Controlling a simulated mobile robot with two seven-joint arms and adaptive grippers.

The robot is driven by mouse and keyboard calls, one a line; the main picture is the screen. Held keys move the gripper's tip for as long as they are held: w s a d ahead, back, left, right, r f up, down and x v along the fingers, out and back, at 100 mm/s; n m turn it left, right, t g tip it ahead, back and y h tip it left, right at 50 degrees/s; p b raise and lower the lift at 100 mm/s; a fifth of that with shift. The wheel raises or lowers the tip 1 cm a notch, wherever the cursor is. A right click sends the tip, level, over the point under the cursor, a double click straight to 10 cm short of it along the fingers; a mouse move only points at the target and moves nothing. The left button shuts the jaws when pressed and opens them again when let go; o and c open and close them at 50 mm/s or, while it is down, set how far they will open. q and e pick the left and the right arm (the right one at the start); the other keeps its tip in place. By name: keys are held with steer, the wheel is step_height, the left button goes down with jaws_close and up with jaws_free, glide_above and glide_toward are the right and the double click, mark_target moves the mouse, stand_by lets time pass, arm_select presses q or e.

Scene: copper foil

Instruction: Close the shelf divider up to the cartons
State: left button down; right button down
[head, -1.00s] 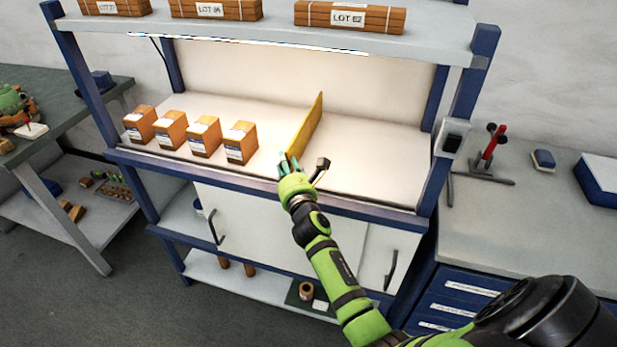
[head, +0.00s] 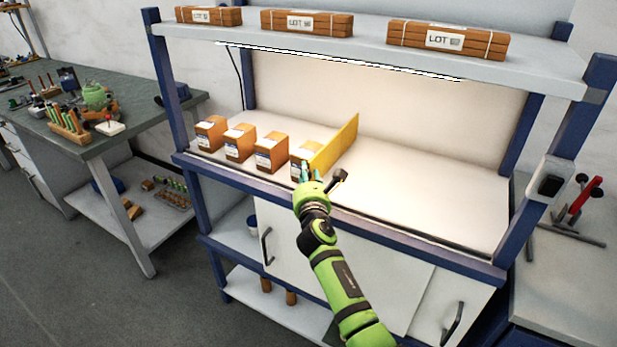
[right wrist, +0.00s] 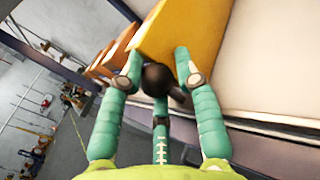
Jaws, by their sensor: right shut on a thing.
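The yellow shelf divider (head: 337,145) stands upright on the white shelf, just right of the rightmost carton (head: 304,160). The gripper hides part of the contact, so I cannot tell if they touch. The other cartons (head: 270,152) stand in a row to the left, with small gaps. My right gripper (head: 306,174) is at the divider's front end. My left gripper is not in view.
The shelf (head: 430,190) is bare right of the divider. An upper shelf (head: 360,52) with bundles marked LOT hangs above. Blue posts (head: 567,150) bound the right side. A bench with tools (head: 110,135) stands at the left.

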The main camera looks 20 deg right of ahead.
steer(key=c, duration=0.9)
jaws_free()
steer(key=shift+d+r, duration=0.1)
steer(key=shift+r, duration=0.4)
steer(key=shift+c, duration=0.2)
steer(key=shift+s+f, duration=0.1)
steer(key=shift+f, duration=0.1)
steer(key=shift+s+a+f, duration=0.1)
steer(key=shift+s+a, duration=0.1)
steer(key=shift+s, duration=0.4)
steer(key=v, duration=1)
steer(key=shift+s+r, duration=0.25)
steer(key=shift+s, duration=0.15)
